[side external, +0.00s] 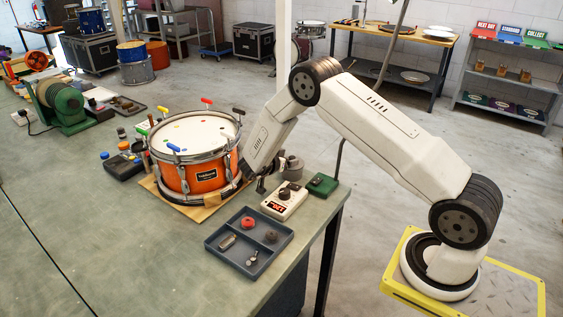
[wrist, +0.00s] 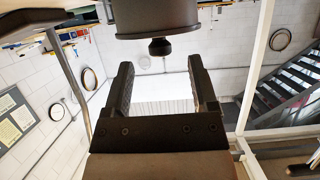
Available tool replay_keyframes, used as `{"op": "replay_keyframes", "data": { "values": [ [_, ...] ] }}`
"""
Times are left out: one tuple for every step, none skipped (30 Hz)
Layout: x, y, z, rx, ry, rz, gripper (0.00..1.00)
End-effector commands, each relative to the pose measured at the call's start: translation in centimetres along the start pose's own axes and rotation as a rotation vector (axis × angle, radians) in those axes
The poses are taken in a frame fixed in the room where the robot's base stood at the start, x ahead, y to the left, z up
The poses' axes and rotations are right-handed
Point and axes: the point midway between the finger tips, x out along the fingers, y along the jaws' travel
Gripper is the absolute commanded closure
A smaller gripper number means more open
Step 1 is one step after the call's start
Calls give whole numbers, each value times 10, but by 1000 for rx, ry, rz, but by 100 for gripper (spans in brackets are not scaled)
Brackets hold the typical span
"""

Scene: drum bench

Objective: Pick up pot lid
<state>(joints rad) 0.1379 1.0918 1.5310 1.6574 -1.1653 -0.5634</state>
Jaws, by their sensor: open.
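In the side view a small grey pot (side external: 294,168) stands near the bench's right edge, behind the white box with a dial. My gripper (side external: 262,185) is low over the bench, between the drum and this pot, partly hidden by my arm. In the wrist view my gripper (wrist: 160,64) is open, with nothing between its fingers. Just beyond the fingertips is a dark round body (wrist: 155,18) with a black knob (wrist: 160,47) pointing toward the gap. It looks like the pot with its lid, but I cannot tell where lid and pot meet. The knob appears apart from both fingers.
An orange drum (side external: 190,180) stands left of my gripper on a wooden board. A white box with a dial (side external: 284,203), a green box (side external: 322,184) and a blue-grey tray (side external: 230,262) with small parts lie close by. The bench's left front is clear.

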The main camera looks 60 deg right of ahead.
Motion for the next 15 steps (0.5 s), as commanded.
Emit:
{"op": "replay_keyframes", "data": {
  "values": [
    [7,1,1,-1,-1,3,25],
    [11,0,1,0,-1,3,25],
    [16,0,0,0,-1,2,25],
    [19,0,0,0,-1,1,25],
    [22,0,0,0,-1,1,25],
    [25,0,0,0,-1,1,25],
    [27,0,0,-1,-1,1,25],
    [29,0,0,-1,-1,1,25],
    [30,0,0,-1,-1,0,25],
    [31,0,0,-1,-1,0,25],
    [31,0,0,-1,-1,-1,25],
    [31,0,0,-1,0,-1,25],
    [31,0,0,-1,-1,-1,25],
    [31,0,0,-1,-1,-1,25],
    [31,0,0,-1,-1,-1,25]
  ]
}}
